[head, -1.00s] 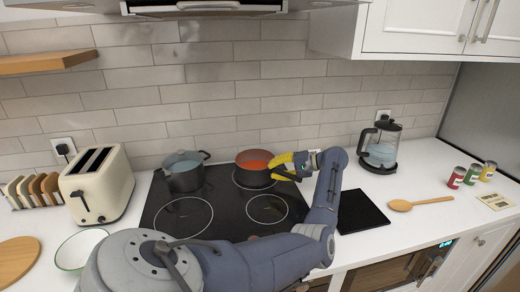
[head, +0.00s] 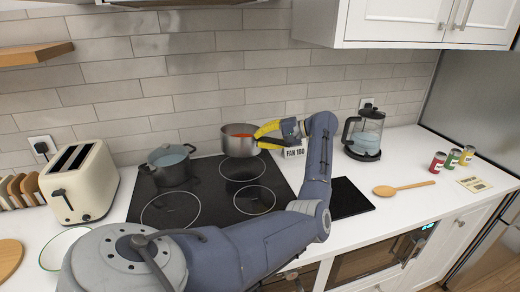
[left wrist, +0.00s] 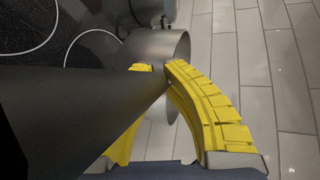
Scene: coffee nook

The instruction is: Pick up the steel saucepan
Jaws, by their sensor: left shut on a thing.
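The steel saucepan (head: 238,144) holds something orange-red and is raised above the back right ring of the black hob. My left gripper (head: 264,136), with yellow fingers, is shut on its dark handle at the pan's right side. In the left wrist view the handle (left wrist: 80,105) runs large between the yellow fingers (left wrist: 155,72), and the steel pan body (left wrist: 155,45) shows beyond them. The pan looks about level. My right gripper is not in view.
A dark two-handled pot (head: 171,165) stands on the hob (head: 205,205) left of the saucepan. A cream toaster (head: 80,182) is further left. A glass kettle (head: 364,136) and wooden spoon (head: 400,188) are to the right.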

